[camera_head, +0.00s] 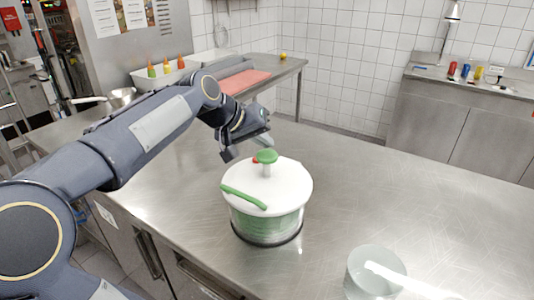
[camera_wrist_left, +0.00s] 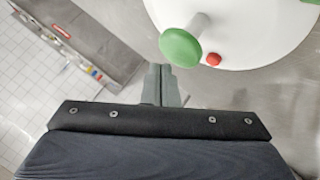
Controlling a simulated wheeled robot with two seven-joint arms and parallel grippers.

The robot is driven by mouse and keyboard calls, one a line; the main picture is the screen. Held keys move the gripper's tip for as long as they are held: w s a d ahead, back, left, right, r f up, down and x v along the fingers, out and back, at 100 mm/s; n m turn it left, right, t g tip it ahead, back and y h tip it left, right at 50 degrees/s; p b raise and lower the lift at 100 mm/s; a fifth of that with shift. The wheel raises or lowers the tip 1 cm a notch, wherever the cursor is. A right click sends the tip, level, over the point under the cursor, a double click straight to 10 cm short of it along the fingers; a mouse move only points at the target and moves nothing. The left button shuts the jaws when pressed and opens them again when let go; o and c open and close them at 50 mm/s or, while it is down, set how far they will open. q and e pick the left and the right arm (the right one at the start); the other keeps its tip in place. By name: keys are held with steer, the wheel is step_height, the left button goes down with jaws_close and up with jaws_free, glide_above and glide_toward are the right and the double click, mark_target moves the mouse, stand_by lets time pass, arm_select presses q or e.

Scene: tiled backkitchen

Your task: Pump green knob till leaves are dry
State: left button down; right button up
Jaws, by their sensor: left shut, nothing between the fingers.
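A salad spinner (camera_head: 267,199) with a white lid and a clear body stands upright on the steel counter, with green leaves showing through its side. The green knob (camera_head: 266,156) sticks up from the lid on a short white stem; it is large in the left wrist view (camera_wrist_left: 180,47). A small red button (camera_wrist_left: 213,59) sits beside it. My right gripper is not seen.
A pot (camera_head: 122,97), a bin with bottles (camera_head: 165,76) and a red board (camera_head: 245,81) are at the back left.

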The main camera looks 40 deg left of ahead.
mark_target(264, 156)
arm_select(q)
steer(key=shift+f, duration=0.2)
stand_by(0.5)
steer(key=shift+f+b, duration=0.25)
steer(key=shift+b, duration=0.1)
steer(key=shift+f+b, duration=1.5)
steer(key=shift+f, duration=0.35)
stand_by(1.3)
steer(key=shift+r, duration=0.15)
steer(key=shift+r+p, duration=1.9)
steer(key=shift+r, duration=0.2)
step_height(264, 156, up, 5)
steer(key=p, duration=0.4)
steer(key=shift+r, duration=0.1)
stand_by(0.8)
